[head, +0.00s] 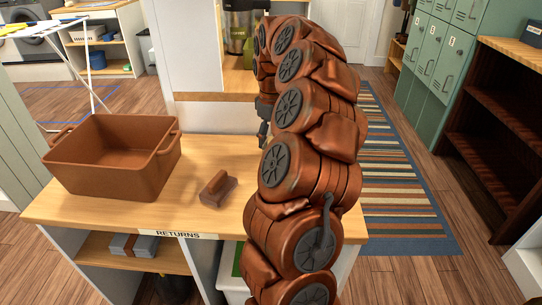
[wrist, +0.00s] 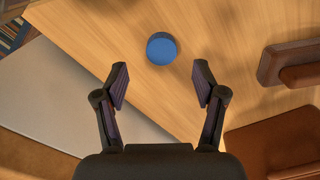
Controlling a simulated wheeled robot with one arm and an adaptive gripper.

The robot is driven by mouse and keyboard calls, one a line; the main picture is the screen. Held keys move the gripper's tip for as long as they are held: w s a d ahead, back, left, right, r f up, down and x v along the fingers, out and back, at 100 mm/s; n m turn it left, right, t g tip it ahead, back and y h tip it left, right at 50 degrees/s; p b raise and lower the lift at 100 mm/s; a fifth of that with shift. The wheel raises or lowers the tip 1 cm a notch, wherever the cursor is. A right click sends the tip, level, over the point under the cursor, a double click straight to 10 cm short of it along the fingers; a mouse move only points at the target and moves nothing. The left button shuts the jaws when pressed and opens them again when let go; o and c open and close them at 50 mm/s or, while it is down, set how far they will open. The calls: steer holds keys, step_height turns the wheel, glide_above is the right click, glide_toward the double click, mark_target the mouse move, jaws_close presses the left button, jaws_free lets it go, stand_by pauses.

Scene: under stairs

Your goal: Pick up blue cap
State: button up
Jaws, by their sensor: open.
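The blue cap (wrist: 161,48) lies on the wooden table top in the wrist view, ahead of the fingertips and roughly centred between them. It looks round and short. My gripper (wrist: 162,85) is open and empty, with its two fingers spread apart on either side of the space below the cap. In the head view my gripper (head: 263,122) is mostly hidden by my arm, above the table. The cap does not show in the head view; my arm covers that part of the table.
A wooden table (head: 105,205) has a "RETURNS" label on its front. An open brown bin (head: 112,158) stands at its left. A small brown block with a raised grip (head: 217,189) lies between bin and arm. A striped rug (head: 390,170) and dark shelf (head: 505,125) are to the right.

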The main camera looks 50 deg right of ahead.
steer(key=shift+a+f, duration=0.15)
steer(key=shift+f, duration=2.2)
steer(key=shift+c, duration=0.3)
steer(key=c, duration=0.8)
